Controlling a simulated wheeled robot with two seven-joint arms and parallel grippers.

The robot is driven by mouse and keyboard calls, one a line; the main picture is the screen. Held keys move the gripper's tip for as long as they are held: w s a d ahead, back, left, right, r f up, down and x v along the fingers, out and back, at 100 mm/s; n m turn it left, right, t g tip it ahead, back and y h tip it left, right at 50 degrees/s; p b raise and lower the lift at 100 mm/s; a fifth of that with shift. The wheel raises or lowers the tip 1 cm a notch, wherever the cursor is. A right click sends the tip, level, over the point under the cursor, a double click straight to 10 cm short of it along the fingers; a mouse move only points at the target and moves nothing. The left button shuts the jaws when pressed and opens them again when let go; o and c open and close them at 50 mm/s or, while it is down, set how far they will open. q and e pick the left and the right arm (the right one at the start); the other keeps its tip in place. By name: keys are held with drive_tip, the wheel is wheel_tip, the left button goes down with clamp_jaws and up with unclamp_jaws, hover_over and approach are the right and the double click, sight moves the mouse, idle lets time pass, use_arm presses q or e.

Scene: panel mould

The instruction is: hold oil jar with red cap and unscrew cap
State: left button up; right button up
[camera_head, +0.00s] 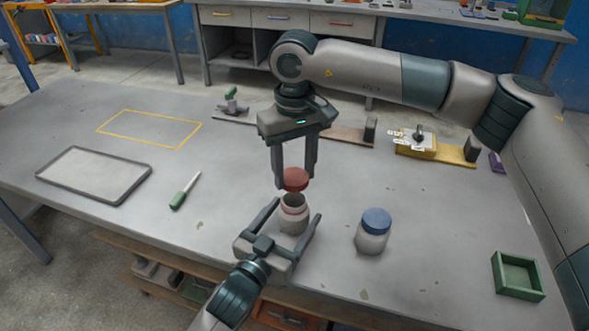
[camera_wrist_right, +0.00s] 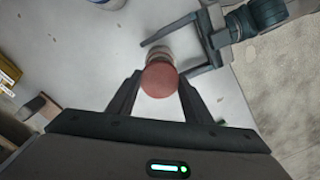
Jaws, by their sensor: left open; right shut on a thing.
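The red cap (camera_head: 295,179) is held between the fingers of my right gripper (camera_head: 294,182), which is shut on it. In the right wrist view the red cap (camera_wrist_right: 160,80) sits between the fingertips and hides most of the jar below. The oil jar (camera_head: 294,218) stands upright on the table under the cap, its mouth open and dark, with a small gap between them. My left gripper (camera_head: 290,222) is open, its fingers on either side of the jar; I cannot tell whether they touch it.
A jar with a blue cap (camera_head: 374,232) stands to the right. A green box (camera_head: 518,276) is at the right edge. A screwdriver (camera_head: 184,191) and a grey tray (camera_head: 95,175) lie left. A yellow fixture (camera_head: 436,149) is behind. The table between the screwdriver and left gripper is clear.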

use_arm(q)
drive_tip(key=v, duration=1.1)
drive_tip(key=shift+s+b, duration=0.2)
drive_tip(key=shift+b, duration=0.2)
use_arm(e)
drive_tip(key=shift+f, duration=0.4)
use_arm(q)
drive_tip(key=shift+f, duration=0.1)
